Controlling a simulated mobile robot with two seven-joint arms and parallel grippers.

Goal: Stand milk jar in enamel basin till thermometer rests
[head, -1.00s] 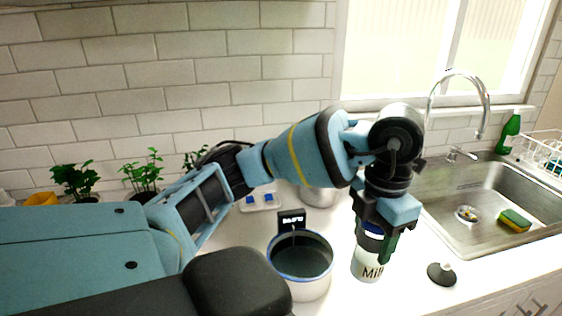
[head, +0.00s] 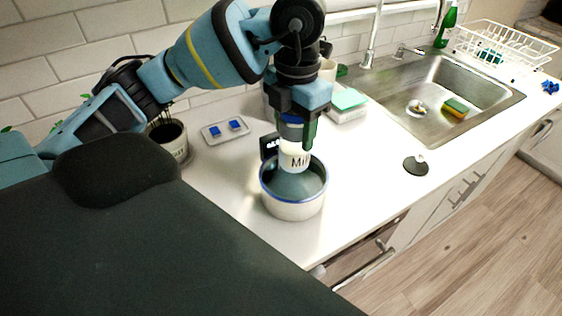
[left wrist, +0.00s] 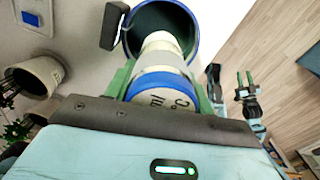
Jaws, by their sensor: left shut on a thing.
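The white milk jar (head: 297,161) with a blue lid is upright, its lower end inside the rim of the white enamel basin (head: 292,210). I cannot tell whether it touches the bottom. My left gripper (head: 297,135) is shut on the jar's top. In the left wrist view the blue lid (left wrist: 160,86) sits between the green fingers, with the blue-rimmed basin (left wrist: 194,42) beyond. The thermometer's black display (head: 269,147) stands at the basin's back-left rim; it also shows in the left wrist view (left wrist: 113,26). My right gripper (left wrist: 246,80) is small there, its fingers apart, seemingly empty.
A black plug (head: 415,165) lies on the counter right of the basin. The sink (head: 420,90) with a sponge (head: 455,107) is at the right.

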